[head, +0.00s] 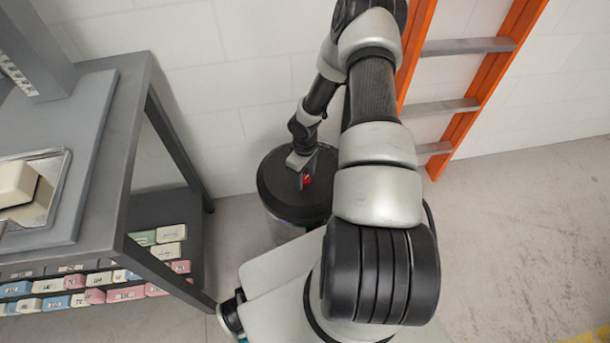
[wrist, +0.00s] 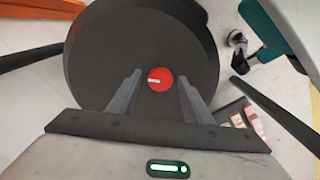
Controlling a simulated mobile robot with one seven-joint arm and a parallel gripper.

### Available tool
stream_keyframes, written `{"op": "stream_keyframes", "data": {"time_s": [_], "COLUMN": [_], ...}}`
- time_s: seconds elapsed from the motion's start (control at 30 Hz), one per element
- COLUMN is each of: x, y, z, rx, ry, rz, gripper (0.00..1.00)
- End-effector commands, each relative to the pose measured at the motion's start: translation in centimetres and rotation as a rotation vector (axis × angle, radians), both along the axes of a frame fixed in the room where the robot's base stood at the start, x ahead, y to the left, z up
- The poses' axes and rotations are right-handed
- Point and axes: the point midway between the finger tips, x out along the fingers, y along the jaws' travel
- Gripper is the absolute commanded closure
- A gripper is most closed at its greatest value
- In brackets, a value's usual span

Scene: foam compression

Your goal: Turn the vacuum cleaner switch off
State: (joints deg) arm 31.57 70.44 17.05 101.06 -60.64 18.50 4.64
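The vacuum cleaner (head: 278,190) is a dark round drum standing on the floor against the white wall. Its black lid (wrist: 100,60) fills the upper middle of the wrist view. The switch is a red round knob (wrist: 160,79) with a white line that lies roughly level in the wrist view; it also shows as a red spot in the head view (head: 307,181). My gripper (wrist: 159,77) is open, with one finger on each side of the knob and gaps between. I cannot tell how far the fingertips are above the lid.
A grey table (head: 120,130) stands at the left, with a metal tray (head: 48,205) holding a cream block on top. Several coloured blocks (head: 100,290) lie on its lower shelf. An orange ladder (head: 490,75) leans on the wall at the right. The floor at the right is mostly clear.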

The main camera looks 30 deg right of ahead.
Motion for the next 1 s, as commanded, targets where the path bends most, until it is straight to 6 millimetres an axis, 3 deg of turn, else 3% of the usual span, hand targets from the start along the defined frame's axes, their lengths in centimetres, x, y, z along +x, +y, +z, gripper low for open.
{"op": "stream_keyframes", "data": {"time_s": [0.03, 0.2, 0.57, 1.0], "x": [0.00, 0.00, 0.00, 0.06], "y": [0.01, 0.01, 0.00, 0.02], "z": [0.01, 0.02, 0.02, 0.06], "rx": [0.000, 0.000, 0.000, 0.000], "ry": [0.000, 0.000, 0.000, -0.001], "rz": [0.000, 0.000, 0.058, 0.403], "gripper": [0.64, 0.92, 0.92, 0.92]}}
